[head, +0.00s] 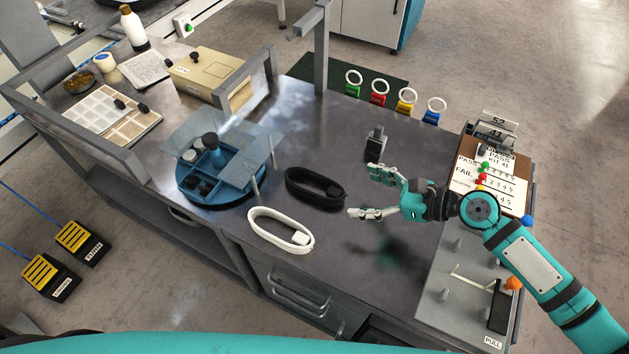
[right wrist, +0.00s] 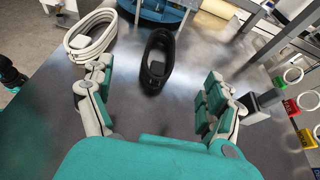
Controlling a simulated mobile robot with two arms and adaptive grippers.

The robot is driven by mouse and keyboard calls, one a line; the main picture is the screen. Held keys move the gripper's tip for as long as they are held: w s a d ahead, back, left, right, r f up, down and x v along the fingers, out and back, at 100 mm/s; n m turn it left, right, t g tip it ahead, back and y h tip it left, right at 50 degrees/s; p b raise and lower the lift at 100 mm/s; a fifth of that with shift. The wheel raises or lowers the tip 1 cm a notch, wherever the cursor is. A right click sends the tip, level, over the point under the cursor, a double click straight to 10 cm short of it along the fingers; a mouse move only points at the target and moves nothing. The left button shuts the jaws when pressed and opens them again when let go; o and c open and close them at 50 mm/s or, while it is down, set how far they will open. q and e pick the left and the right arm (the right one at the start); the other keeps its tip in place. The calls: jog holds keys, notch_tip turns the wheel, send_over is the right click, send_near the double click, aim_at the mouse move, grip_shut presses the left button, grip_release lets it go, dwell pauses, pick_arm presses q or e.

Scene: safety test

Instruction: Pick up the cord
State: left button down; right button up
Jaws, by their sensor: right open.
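Two coiled cords lie on the dark grey bench top. The black cord (head: 314,189) lies near the middle, and the white cord (head: 280,231) lies in front and to its left. My right gripper (head: 367,193) is open and empty to the right of the black cord, its fingers pointing left toward it. In the right wrist view the black cord (right wrist: 156,62) is ahead, between the spread fingers of the right gripper (right wrist: 168,98) and beyond their tips. The white cord (right wrist: 92,36) is at upper left there.
A round blue tray (head: 222,190) with clear covers stands left of the cords. A small dark device (head: 375,143) stands behind my right gripper. Several coloured ring tags (head: 379,92) line the back edge. A pass/fail board (head: 490,170) and a grey pegged panel (head: 455,285) are at right.

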aim_at(319, 185)
jog(key=x, duration=0.4)
jog(key=shift+w, duration=0.15)
jog(key=x, duration=0.3)
jog(key=shift+w+a+f, duration=0.1)
jog(key=shift+a+f, duration=0.1)
jog(key=shift+f, duration=0.05)
jog(key=x, duration=0.4)
jog(key=shift+a+f+b, duration=0.1)
jog(key=shift+f+b, duration=0.05)
jog(key=shift+b, duration=0.15)
jog(key=shift+w+a+f, duration=0.1)
jog(key=shift+w+a, duration=0.05)
jog(key=shift+a, duration=0.1)
pick_arm(q)
jog(key=shift+f, duration=0.25)
pick_arm(e)
jog(key=shift+c, duration=0.3)
jog(key=c, duration=0.9)
pick_arm(q)
jog(key=shift+w+d, duration=0.1)
jog(key=shift+w, duration=0.4)
pick_arm(e)
jog(key=c, duration=0.5)
